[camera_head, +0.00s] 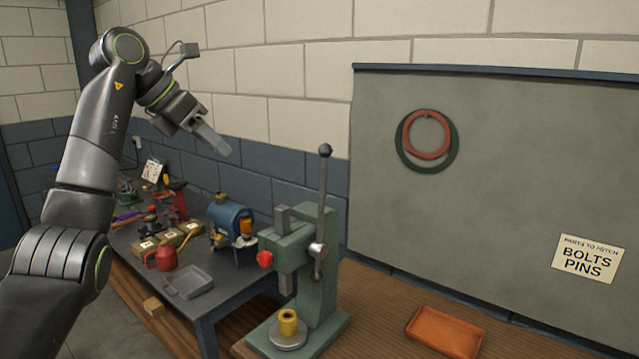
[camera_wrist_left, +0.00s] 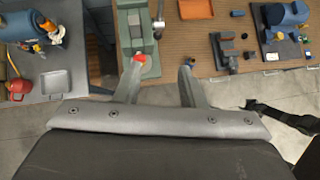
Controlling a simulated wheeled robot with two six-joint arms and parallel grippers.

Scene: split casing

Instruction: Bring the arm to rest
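My left arm comes in from the left in the head view and is raised. Its gripper (camera_head: 212,143) hangs in the air above the back bench, in front of the block wall. In the left wrist view my left gripper (camera_wrist_left: 161,66) has its two fingers apart, with nothing between them. The green press (camera_head: 305,270) stands on the wooden bench, to the right of and below the gripper in the head view. The press also shows in the left wrist view (camera_wrist_left: 134,28), beyond the fingers. I do not see my right gripper.
A yellow part (camera_head: 288,322) sits on the press's round plate. An orange tray (camera_head: 445,332) lies on the wooden bench. The dark bench (camera_head: 232,283) holds a red can (camera_head: 162,258), a grey tray (camera_head: 190,282) and a blue machine (camera_head: 231,218). A sign (camera_head: 585,259) hangs on the grey board.

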